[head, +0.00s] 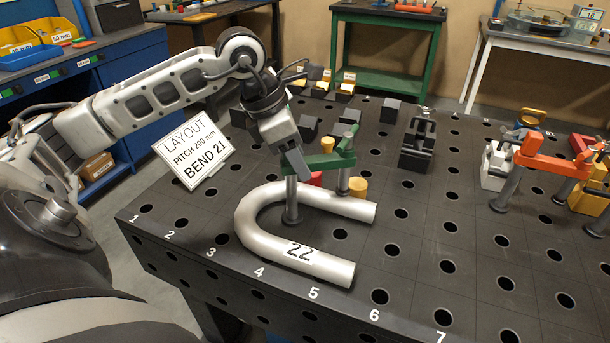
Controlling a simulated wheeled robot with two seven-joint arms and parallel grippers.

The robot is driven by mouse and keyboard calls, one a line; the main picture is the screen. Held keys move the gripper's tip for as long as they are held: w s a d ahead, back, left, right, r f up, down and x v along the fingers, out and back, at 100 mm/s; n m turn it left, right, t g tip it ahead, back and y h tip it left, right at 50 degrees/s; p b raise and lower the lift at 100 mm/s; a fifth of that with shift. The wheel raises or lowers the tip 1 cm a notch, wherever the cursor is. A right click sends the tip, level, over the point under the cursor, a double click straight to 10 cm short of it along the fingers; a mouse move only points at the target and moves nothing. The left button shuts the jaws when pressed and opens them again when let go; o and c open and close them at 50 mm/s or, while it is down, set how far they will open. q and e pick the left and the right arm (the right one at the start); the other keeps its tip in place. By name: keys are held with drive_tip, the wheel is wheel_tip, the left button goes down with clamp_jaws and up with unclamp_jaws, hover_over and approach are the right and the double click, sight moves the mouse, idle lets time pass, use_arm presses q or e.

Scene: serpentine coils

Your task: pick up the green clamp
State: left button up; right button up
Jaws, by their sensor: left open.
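The green clamp (320,162) stands on the dark perforated table, its grey post inside the curve of a silver U-shaped tube marked 22 (268,250). Its green arm spans above the table, with a second grey post at its right end. My left gripper (298,163) reaches down from the upper left, with its fingers at the left end of the green arm. It is open. The finger in front overlaps the clamp in the picture, and I cannot tell whether it touches. My right gripper is not in view.
A sign reading BEND 21 (194,153) stands left of the tube. An orange clamp (545,160) and a black vise-like block (416,143) stand to the right. The table's front right is clear.

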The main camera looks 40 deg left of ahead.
use_arm(q)
clamp_jaws()
drive_tip(key=shift+r, duration=0.1)
idle(1.3)
